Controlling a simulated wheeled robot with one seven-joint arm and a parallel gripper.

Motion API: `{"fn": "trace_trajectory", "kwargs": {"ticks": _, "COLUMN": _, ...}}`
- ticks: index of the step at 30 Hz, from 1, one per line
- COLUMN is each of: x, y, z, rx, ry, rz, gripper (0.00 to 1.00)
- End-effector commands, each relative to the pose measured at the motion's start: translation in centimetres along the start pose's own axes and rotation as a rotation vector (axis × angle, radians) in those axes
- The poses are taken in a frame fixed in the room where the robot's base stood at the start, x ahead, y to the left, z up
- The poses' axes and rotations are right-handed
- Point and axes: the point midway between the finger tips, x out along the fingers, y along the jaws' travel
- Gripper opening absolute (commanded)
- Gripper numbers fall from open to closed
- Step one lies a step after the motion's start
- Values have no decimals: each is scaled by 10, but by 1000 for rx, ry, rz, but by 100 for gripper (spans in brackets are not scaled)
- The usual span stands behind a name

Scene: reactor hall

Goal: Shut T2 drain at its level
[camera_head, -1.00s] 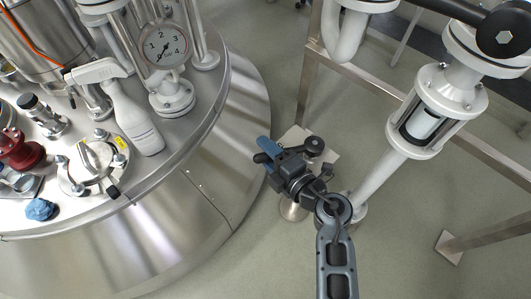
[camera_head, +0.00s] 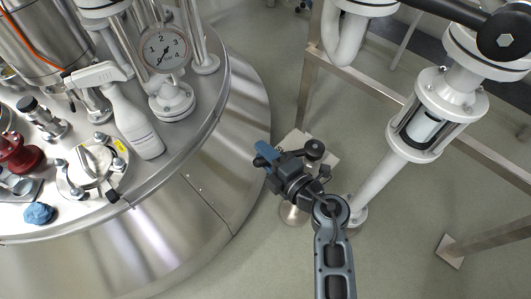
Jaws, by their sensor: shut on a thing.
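My gripper (camera_head: 268,158) is beside the steel tank's right side, low over the floor. It is shut on a blue handle (camera_head: 266,149), which I take to be the drain's lever. The gripper and wrist hide much of the handle and any valve body, so its position cannot be told. A sight glass (camera_head: 421,128) in a white flanged pipe stands at right, with a pale content visible in it. A round dial gauge (camera_head: 164,50) marked 1 to 4 stands on the tank lid; its exact reading is unclear.
The steel tank (camera_head: 205,185) fills the left. A white spray bottle (camera_head: 136,122), a clamped hatch and a blue cloth (camera_head: 38,213) are on its lid. A steel frame (camera_head: 372,90) and the sloping white pipe (camera_head: 384,178) stand close right of my arm. Grey floor is open at lower right.

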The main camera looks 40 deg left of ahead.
Motion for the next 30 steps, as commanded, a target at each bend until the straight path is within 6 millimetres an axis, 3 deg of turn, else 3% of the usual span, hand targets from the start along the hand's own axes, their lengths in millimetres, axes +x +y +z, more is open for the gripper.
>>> {"fn": "trace_trajectory", "kwargs": {"ticks": 8, "x": 0, "y": 0, "z": 0, "rx": 2, "ry": -6, "rz": 0, "gripper": 0}}
{"fn": "trace_trajectory", "kwargs": {"ticks": 21, "x": 19, "y": 6, "z": 15, "rx": 39, "ry": -211, "rz": 16, "gripper": 0}}
{"fn": "trace_trajectory", "kwargs": {"ticks": 30, "x": 21, "y": 5, "z": 17, "rx": 42, "ry": -232, "rz": 17, "gripper": 0}}
